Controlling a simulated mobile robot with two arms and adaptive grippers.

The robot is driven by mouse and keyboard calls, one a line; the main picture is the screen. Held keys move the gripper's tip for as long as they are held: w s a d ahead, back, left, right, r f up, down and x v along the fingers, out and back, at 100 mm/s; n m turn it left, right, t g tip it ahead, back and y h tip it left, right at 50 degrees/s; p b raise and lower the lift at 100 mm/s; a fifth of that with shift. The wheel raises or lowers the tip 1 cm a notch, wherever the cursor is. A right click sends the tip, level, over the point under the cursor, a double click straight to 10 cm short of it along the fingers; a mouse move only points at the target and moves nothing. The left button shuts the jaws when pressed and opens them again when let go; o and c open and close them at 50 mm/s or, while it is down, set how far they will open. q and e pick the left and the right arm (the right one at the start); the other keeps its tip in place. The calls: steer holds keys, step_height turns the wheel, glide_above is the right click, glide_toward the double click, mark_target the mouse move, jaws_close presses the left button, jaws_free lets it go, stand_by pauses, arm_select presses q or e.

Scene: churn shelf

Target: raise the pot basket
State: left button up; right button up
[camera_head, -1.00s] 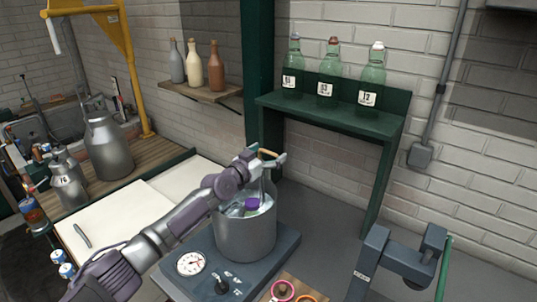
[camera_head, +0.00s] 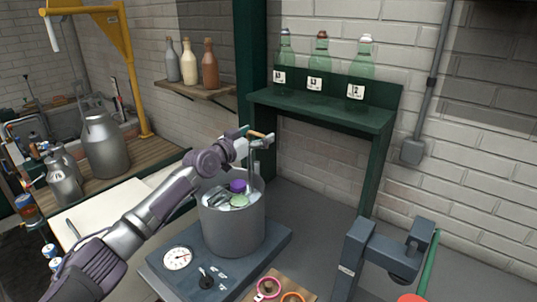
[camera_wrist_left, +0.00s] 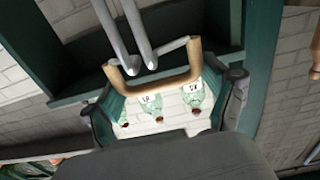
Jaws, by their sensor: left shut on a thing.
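The grey metal pot (camera_head: 232,228) stands on a blue-grey base with a dial. The pot basket's wooden handle (camera_head: 256,134) is above the pot, and its metal rods run down into it. My left gripper (camera_head: 262,139) is shut on this handle. The handle (camera_wrist_left: 152,84) also shows in the left wrist view as a tan U-shaped grip with two grey rods. A purple item (camera_head: 238,186) and a pale green item (camera_head: 239,201) sit near the pot's rim. The basket's lower part is hidden inside the pot. My right gripper is not in view.
A green shelf (camera_head: 330,112) with three green bottles stands behind the pot. A dark grey fixture (camera_head: 385,250) is at the right. Pink and orange rings (camera_head: 268,287) lie in front. A milk can (camera_head: 104,145) stands at the left.

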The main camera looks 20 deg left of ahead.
arm_select(q)
step_height(320, 180, up, 5)
steer(key=shift+d+f+p, duration=0.1)
steer(key=shift+p, duration=0.7)
steer(key=r, duration=0.2)
steer(key=r+p, duration=0.1)
steer(key=shift+a, duration=0.25)
steer(key=shift+r, duration=0.1)
steer(key=o, duration=1.4)
steer(key=shift+f, duration=0.2)
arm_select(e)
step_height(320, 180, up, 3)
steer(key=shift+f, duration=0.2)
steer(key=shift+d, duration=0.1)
arm_select(q)
steer(key=v, duration=1.2)
